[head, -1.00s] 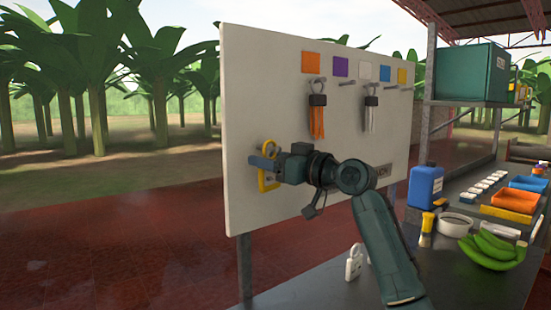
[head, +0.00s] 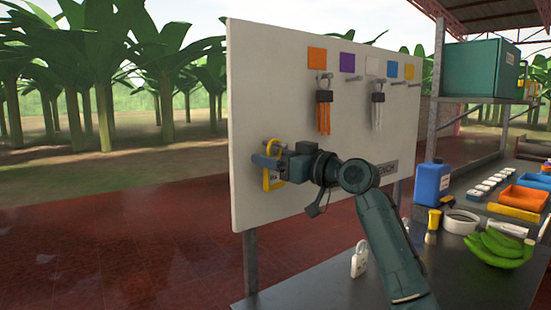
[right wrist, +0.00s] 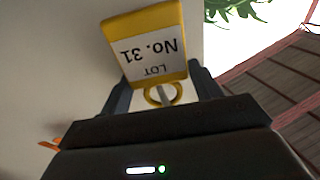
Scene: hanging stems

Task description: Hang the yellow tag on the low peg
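The yellow tag (head: 267,182), a yellow-rimmed plate with a white face, is at the board's lower left, by the low peg (head: 270,143). In the right wrist view the tag (right wrist: 150,45) reads "LOT No. 31" upside down. Its yellow ring (right wrist: 178,95) shows a grey peg-like rod in its opening; how far the ring sits on it is unclear. My right gripper (head: 264,161) is at the tag. In the wrist view its fingers (right wrist: 160,82) stand apart on either side of the tag, with no clear squeeze. My left gripper is out of view.
The white board (head: 330,170) carries a row of pegs under coloured squares, with two bundles, orange (head: 323,118) and pale (head: 377,115), hanging. A bench at right holds a blue jug (head: 431,184), green bananas (head: 497,246) and trays. A white tag (head: 359,258) stands on the bench.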

